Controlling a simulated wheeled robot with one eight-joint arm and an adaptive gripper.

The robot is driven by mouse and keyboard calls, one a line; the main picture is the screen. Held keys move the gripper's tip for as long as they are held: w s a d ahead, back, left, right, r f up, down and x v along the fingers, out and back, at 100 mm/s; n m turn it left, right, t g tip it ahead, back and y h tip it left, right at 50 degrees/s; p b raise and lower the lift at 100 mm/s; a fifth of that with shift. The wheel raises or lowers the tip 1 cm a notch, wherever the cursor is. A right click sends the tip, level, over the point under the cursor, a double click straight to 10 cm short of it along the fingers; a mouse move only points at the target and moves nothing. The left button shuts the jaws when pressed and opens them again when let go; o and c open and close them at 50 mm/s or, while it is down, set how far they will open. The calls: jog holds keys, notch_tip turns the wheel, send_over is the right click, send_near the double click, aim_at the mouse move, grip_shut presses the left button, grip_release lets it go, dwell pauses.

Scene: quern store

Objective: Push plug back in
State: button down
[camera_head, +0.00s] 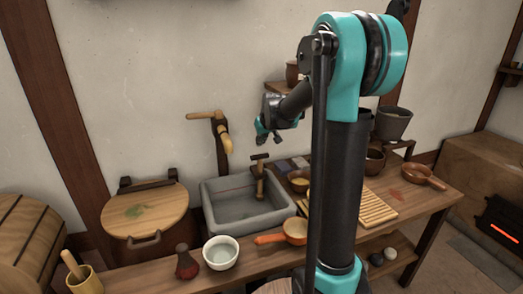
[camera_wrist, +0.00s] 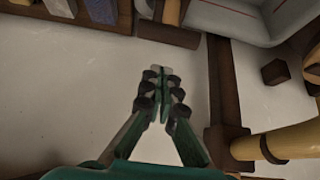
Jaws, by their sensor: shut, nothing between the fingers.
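My gripper (camera_head: 263,134) is shut and empty, in front of the wall above the sink's back edge; its fingertips meet in the wrist view (camera_wrist: 160,74). A T-shaped wooden piece (camera_head: 260,178) stands upright at the right part of the grey stone sink (camera_head: 222,222); I cannot tell whether it is the plug. A bamboo spout (camera_head: 226,140) on a dark wooden post (camera_head: 221,160) is left of my gripper, apart from it. The spout (camera_wrist: 285,143) and a corner of the sink (camera_wrist: 215,22) also show in the wrist view. No plug hole is clearly visible.
A round wooden lid (camera_head: 145,210) lies left of the sink. A white bowl (camera_head: 221,252), a dark red bottle (camera_head: 187,262) and an orange-handled pan (camera_head: 294,231) stand in front. A slatted board (camera_head: 375,208) lies right. Air around my gripper looks free.

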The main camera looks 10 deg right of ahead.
jog(key=v, duration=1)
jog(key=shift+r, duration=0.25)
jog(key=shift+w, duration=0.1)
